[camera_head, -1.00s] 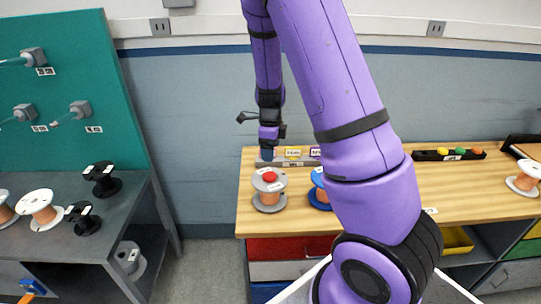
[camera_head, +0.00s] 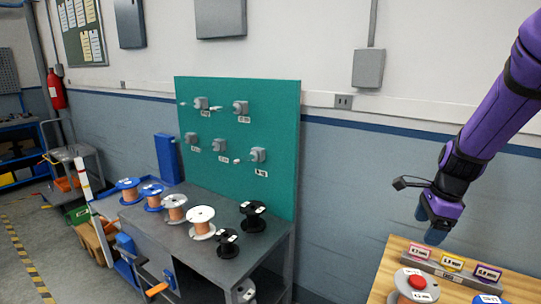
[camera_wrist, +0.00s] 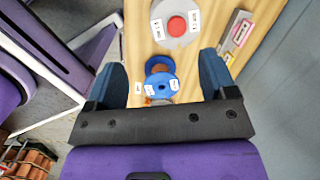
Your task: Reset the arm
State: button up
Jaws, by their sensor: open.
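My arm is purple and enters the head view from the right. My gripper (camera_head: 433,236) hangs above the back left corner of the wooden bench (camera_head: 382,290). In the wrist view my gripper (camera_wrist: 163,88) shows two blue fingers spread wide apart with nothing held between them. Beyond the fingers lie a blue spool (camera_wrist: 162,84) and a grey spool (camera_wrist: 190,30) with a red button on top, both on the wooden bench. The grey spool also shows in the head view (camera_head: 415,287).
A labelled block (camera_head: 455,264) stands at the bench's back edge. To the left, a grey table (camera_head: 182,240) bears several blue, white and black spools. A green board (camera_head: 285,120) with several pulleys stands behind it. A blue bin (camera_head: 166,158) is beside the board.

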jog(key=s+a+r+n+t, duration=0.2)
jog(key=s+a+r+n, duration=0.2)
jog(key=s+r+n, duration=0.5)
jog(key=s+a+r+n+t+h, duration=0.1)
jog(key=s+a+r+n, duration=0.3)
jog(key=s+r+n, duration=0.5)
jog(key=shift+s+n+t, duration=0.5)
jog(key=shift+s+n, duration=0.9)
jog(key=shift+s, duration=1.1)
jog(key=shift+r, duration=0.1)
